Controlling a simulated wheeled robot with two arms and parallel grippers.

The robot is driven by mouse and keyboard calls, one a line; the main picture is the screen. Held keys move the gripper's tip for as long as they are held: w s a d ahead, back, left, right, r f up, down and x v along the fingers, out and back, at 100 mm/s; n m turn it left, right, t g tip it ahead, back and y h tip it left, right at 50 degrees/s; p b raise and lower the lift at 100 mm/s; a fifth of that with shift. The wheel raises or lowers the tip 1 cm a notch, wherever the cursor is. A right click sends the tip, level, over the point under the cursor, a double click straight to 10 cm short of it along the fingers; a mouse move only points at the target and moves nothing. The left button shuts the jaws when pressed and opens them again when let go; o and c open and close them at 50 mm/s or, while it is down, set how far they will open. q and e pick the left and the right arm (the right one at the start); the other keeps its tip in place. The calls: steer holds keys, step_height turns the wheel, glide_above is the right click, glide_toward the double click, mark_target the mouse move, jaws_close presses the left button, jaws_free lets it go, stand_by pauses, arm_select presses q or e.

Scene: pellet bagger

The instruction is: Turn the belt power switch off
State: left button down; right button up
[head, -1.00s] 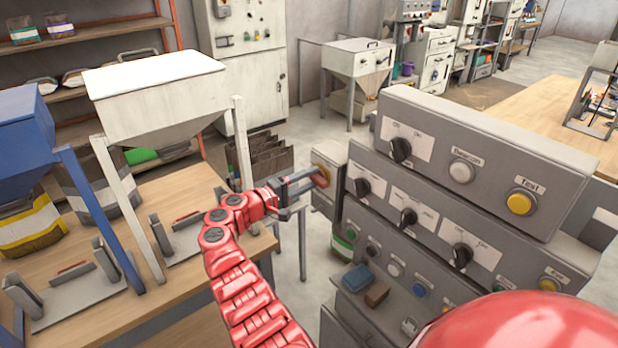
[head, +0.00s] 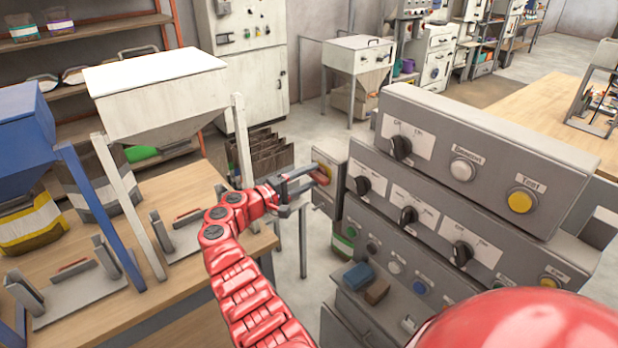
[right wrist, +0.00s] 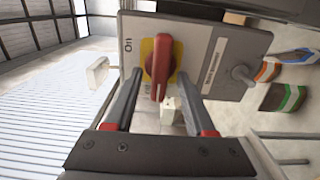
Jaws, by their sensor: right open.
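The switch is a red rotary handle (right wrist: 162,68) on a yellow plate, set in a grey box (right wrist: 205,45). In the right wrist view the handle stands nearly upright, and the word "On" is at its upper left. In the head view the box (head: 329,187) sits at the left end of the grey control panel, its handle partly hidden by my fingers. My right gripper (right wrist: 159,82) is open, with one finger on either side of the handle. I cannot tell whether they touch it. It also shows in the head view (head: 310,178). My left gripper is not in view.
The stepped control panel (head: 480,140) with knobs and buttons stands right of my gripper. A wooden bench (head: 185,190) with a white hopper (head: 158,90) is at left. A pale padlock-like piece (right wrist: 172,113) is below the handle in the right wrist view.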

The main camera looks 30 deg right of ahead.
steer(key=s+a+b, duration=0.1)
steer(key=a+b, duration=0.3)
steer(key=a, duration=1.3)
steer(key=shift+s+a+b, duration=0.15)
steer(key=shift+a+b, duration=0.05)
steer(key=shift+b, duration=0.15)
steer(key=shift+f, duration=0.1)
